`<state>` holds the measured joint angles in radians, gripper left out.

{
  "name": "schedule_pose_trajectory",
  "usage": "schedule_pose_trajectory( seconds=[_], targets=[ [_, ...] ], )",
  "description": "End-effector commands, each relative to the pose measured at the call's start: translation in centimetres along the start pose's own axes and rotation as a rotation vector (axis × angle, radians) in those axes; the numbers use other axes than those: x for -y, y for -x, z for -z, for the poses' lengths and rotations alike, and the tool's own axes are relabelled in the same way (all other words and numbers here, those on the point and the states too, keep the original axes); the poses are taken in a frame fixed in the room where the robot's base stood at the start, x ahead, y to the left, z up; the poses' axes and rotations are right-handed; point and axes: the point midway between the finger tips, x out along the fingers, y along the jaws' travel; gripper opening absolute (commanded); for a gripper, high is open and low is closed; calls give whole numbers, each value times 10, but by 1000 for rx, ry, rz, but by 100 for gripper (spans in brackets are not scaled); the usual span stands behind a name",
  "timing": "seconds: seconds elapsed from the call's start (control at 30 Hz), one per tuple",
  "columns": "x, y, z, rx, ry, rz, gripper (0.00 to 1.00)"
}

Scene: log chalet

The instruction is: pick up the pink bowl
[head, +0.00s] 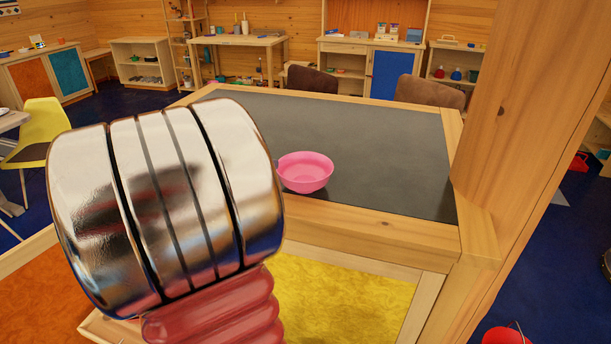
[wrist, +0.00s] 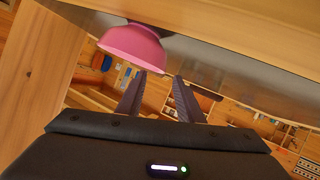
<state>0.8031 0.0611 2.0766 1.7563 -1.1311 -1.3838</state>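The pink bowl (head: 305,172) stands upright on the dark top of a wooden table (head: 390,150), near its front edge in the head view. In the wrist view, which is turned nearly upside down, the bowl (wrist: 135,47) is at the upper left, beyond the fingertips. My gripper (wrist: 159,75) is open, with two dark fingers apart and nothing between them. The left finger's tip lies close to the bowl's rim in the picture; I cannot tell the exact gap. In the head view my arm's silver link hides the gripper.
A thick wooden post (head: 535,120) rises at the table's right. Brown chairs (head: 430,92) stand behind the table. A yellow chair (head: 42,130) is at the left, and a red bucket (head: 505,335) is at the lower right. The tabletop around the bowl is clear.

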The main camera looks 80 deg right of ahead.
Motion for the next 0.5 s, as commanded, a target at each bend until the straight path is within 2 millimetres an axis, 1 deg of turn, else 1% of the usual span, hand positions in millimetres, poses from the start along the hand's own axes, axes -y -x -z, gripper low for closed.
schedule_pose_trajectory(
  seconds=[0.03,0.1,0.2,0.5],
  targets=[
    [0,-8,0,2,0,-2,33],
    [0,-17,0,1,-1,-3,33],
    [0,-25,0,1,0,-1,33],
    [0,-27,0,0,0,1,33]
  ],
)
